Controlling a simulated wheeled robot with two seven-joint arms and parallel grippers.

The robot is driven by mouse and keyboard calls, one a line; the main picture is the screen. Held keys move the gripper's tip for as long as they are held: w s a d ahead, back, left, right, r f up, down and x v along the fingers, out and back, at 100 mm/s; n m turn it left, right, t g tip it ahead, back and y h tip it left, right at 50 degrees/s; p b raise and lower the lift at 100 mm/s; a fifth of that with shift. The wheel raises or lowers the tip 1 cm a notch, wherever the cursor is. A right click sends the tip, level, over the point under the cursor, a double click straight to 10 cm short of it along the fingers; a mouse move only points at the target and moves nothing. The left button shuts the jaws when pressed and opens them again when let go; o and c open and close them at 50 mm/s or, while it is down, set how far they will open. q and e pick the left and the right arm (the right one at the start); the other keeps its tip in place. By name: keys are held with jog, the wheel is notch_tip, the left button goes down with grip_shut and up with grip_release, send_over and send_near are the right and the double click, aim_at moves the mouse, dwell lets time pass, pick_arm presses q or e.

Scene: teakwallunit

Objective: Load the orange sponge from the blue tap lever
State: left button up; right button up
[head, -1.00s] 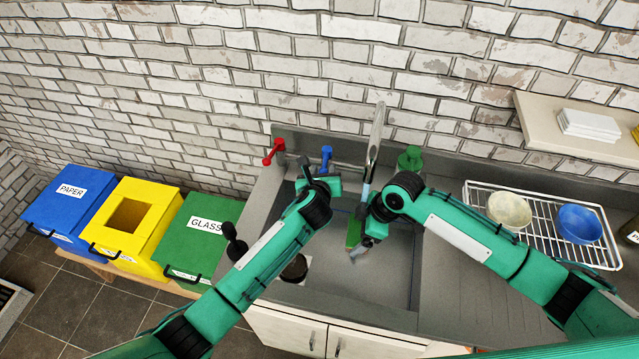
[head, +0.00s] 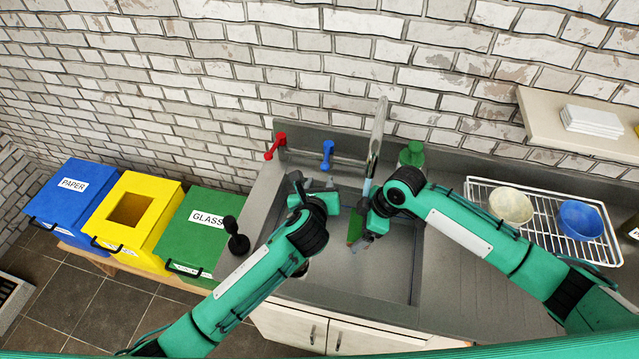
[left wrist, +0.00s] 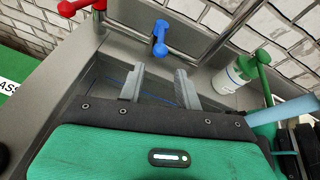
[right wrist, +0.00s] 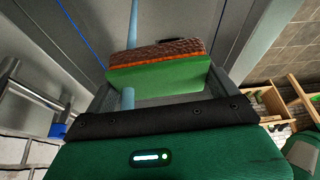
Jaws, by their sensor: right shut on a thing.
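The orange sponge (right wrist: 160,52) shows in the right wrist view as a green block with an orange-brown rough face. In the head view the sponge (head: 354,226) is over the sink, partly hidden by my right gripper (head: 365,212), which is shut on it. A pale blue stream (right wrist: 127,97) runs past the sponge. The blue tap lever (head: 328,151) stands on the sink's back ledge; it also shows in the left wrist view (left wrist: 161,38). My left gripper (head: 309,182) is open and empty, in front of the lever and apart from it. Its fingers (left wrist: 160,87) point towards the lever.
A red lever (head: 275,147) is left of the blue one. The tall spout (head: 377,135) and a green-topped bottle (head: 411,155) stand to the right. A wire rack (head: 545,239) holds two bowls further right. Blue, yellow and green bins are at the left.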

pick_arm(q)
jog(key=shift+r, duration=0.1)
jog(key=shift+r, duration=0.2)
dwell(0.4)
